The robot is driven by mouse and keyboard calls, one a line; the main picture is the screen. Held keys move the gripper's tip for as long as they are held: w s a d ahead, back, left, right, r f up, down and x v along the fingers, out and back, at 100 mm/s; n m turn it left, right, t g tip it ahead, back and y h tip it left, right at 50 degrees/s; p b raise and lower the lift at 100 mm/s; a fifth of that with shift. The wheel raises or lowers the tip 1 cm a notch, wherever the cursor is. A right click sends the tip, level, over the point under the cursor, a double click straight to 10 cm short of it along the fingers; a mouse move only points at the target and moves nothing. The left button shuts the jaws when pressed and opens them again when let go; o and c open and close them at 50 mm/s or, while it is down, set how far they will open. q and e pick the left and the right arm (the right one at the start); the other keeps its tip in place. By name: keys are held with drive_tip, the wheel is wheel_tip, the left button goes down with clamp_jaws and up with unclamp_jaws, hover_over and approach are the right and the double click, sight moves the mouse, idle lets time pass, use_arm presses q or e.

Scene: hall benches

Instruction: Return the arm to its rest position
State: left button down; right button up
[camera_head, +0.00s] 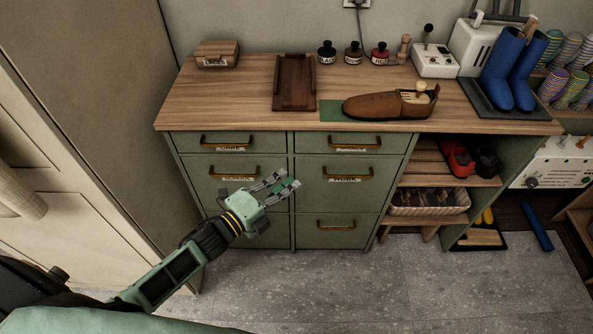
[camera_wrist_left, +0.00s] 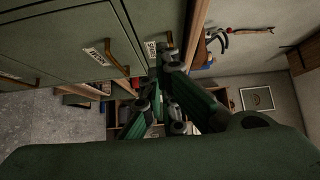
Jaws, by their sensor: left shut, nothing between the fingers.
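My left gripper (camera_head: 286,187) is in front of the green cabinet (camera_head: 305,230), at the height of its middle drawers, and holds nothing. Its fingers point up and to the right in the head view. In the left wrist view the fingers (camera_wrist_left: 170,110) are close together, with cabinet drawers and their labels beyond. I cannot tell from these views how far the fingers are from the drawer fronts. My right gripper is in neither view.
The bench top (camera_head: 230,100) carries a small wooden box (camera_head: 217,54), a dark wooden tray (camera_head: 294,82), a brown shoe (camera_head: 390,105), several small jars and blue boots (camera_head: 505,70). All visible drawers are closed. A pale door (camera_head: 60,180) stands left. The floor (camera_head: 330,290) in front is clear.

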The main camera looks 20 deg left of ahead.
use_arm(q)
drive_tip(key=s+a+f+n+g+y, duration=0.2)
drive_tip(key=s+a+f+n, duration=0.15)
drive_tip(key=f, duration=0.65)
drive_tip(key=s+a+f+n+g+y, duration=0.25)
drive_tip(key=s+f+n, duration=0.2)
drive_tip(key=f, duration=0.45)
drive_tip(key=s+a+f+n+g+y, duration=0.15)
drive_tip(key=s+f+n, duration=0.3)
drive_tip(key=f, duration=0.55)
drive_tip(key=s+d+f+n+g, duration=0.1)
drive_tip(key=s+f, duration=0.4)
drive_tip(key=s, duration=0.5)
drive_tip(key=s+d+f+n+g+y, duration=0.1)
drive_tip(key=s+f+n+g, duration=0.3)
drive_tip(key=s, duration=0.7)
drive_tip(key=s+d+f+n+g+y, duration=0.1)
drive_tip(key=s+f+n+g, duration=0.2)
drive_tip(key=s+f, duration=0.5)
drive_tip(key=s+g, duration=0.1)
drive_tip(key=s, duration=0.2)
drive_tip(key=shift+s+d, duration=0.15)
drive_tip(key=shift+s, duration=0.05)
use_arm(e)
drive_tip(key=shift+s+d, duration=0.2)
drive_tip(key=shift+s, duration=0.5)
use_arm(q)
drive_tip(key=shift+n, duration=0.25)
